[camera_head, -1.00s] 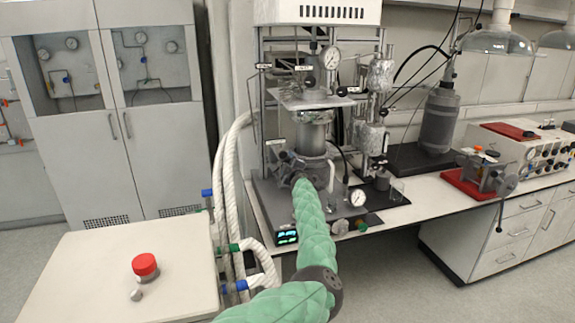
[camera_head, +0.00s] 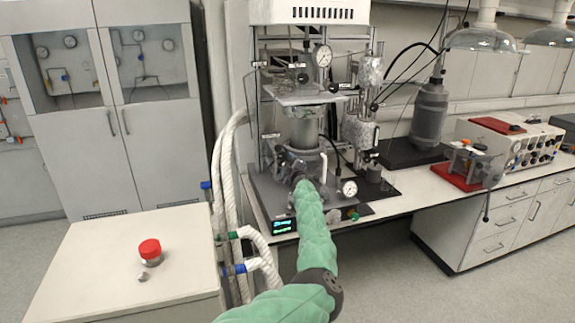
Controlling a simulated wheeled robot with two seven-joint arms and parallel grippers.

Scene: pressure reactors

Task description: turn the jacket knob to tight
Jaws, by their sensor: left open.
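The reactor stand (camera_head: 305,95) stands on the bench in the middle of the head view, with a grey metal vessel (camera_head: 303,128) under its plate. My left arm, in a green sleeve, reaches up to the lower part of the vessel. My left gripper (camera_head: 291,161) is open at the vessel's lower front, small and dark against the dark metal. I cannot make out the jacket knob for certain; the gripper and wrist cover part of that area. I cannot tell whether the fingers touch anything. My right gripper is not in view.
A round gauge (camera_head: 349,188) and a green-lit display (camera_head: 284,225) sit at the stand's base. White hoses (camera_head: 228,180) run down its left side. A red-based device (camera_head: 460,175) is at right.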

